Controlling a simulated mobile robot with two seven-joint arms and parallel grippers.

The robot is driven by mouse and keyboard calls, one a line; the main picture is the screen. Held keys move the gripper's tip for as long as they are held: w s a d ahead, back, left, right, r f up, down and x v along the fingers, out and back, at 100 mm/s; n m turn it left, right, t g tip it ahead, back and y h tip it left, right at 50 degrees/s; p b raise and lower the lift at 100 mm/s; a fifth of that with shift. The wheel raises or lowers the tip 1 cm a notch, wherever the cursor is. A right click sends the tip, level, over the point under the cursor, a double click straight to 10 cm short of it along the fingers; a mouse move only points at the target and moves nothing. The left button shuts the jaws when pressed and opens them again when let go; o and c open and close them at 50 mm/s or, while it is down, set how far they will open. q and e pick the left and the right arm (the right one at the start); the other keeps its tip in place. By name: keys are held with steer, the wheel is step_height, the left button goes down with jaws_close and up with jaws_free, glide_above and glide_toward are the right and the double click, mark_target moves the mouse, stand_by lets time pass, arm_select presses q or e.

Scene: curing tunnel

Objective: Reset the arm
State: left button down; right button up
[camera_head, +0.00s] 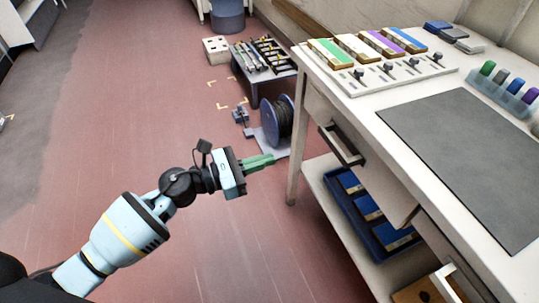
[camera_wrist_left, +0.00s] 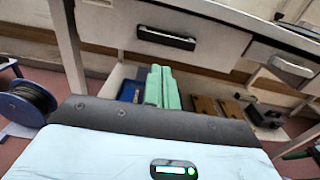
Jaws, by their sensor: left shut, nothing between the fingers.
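My left gripper (camera_head: 262,161) reaches in from the left in the head view, over the red floor and short of the white workbench. Its green fingers are shut together with nothing between them. The fingers also show in the left wrist view (camera_wrist_left: 161,88), pointing toward the bench's lower shelf and drawer front. My right gripper is not in the head view. At the right edge of the left wrist view a dark and green part shows, too little to tell what it is.
The workbench (camera_head: 420,150) fills the right side, with a grey mat (camera_head: 465,150) and colored blocks on top. A blue tray (camera_head: 385,240) lies on the lower shelf. A cable spool (camera_head: 278,122) stands beyond my gripper. Open floor lies left.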

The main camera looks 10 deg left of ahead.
arm_select(q)
steer(key=shift+s+f, duration=0.1)
steer(key=s+a+f+n+t+y, duration=0.25)
steer(key=s+f+n+y, duration=0.25)
steer(key=s+f+n, duration=0.7)
steer(key=s+a+f+n+t+y, duration=0.1)
steer(key=s+a+f+n+y, duration=0.4)
steer(key=n, duration=1.3)
steer(key=s+a+f+n+g+y, duration=0.1)
steer(key=s+f+n+g+y, duration=0.15)
steer(key=s+n, duration=0.8)
steer(key=s+a+f+n+g+y, duration=0.1)
steer(key=s+f+n+g, duration=0.35)
steer(key=s, duration=1.15)
steer(key=w+r+t+p, duration=0.1)
steer(key=w+r+p, duration=0.1)
steer(key=r+p, duration=0.7)
steer(key=w+r+t+p, duration=0.1)
steer(key=w+r+p, duration=0.2)
steer(key=r+p, duration=0.7)
steer(key=shift+r, duration=0.15)
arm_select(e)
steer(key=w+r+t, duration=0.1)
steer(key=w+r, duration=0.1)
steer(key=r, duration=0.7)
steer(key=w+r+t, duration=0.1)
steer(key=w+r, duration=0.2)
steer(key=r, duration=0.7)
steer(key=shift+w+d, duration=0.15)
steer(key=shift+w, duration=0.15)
